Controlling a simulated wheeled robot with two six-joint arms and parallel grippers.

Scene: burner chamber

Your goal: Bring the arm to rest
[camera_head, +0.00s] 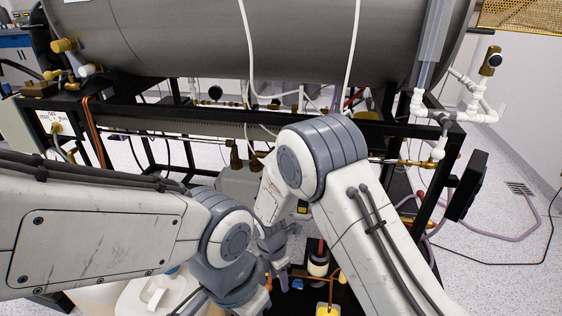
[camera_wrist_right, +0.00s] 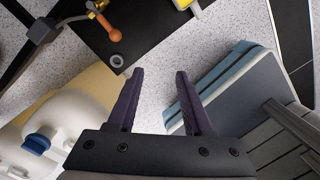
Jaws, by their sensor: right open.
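My right arm reaches in from the lower right of the head view and bends down at its elbow. Its gripper (camera_head: 277,272) hangs low in the middle, partly hidden by my left arm. In the right wrist view the two dark fingers of my right gripper (camera_wrist_right: 158,74) stand apart with nothing between them, above speckled floor. My left arm comes in from the left and crosses the lower left of the head view. Its gripper does not show.
A large grey cylinder chamber (camera_head: 180,40) lies on a black frame (camera_head: 375,128) ahead. A white jug (camera_head: 150,300) is at the lower left; a white container with a blue cap (camera_wrist_right: 37,143) shows in the wrist view. A black plate (camera_wrist_right: 120,35) bears an orange-knobbed fitting. Floor at right is mostly clear.

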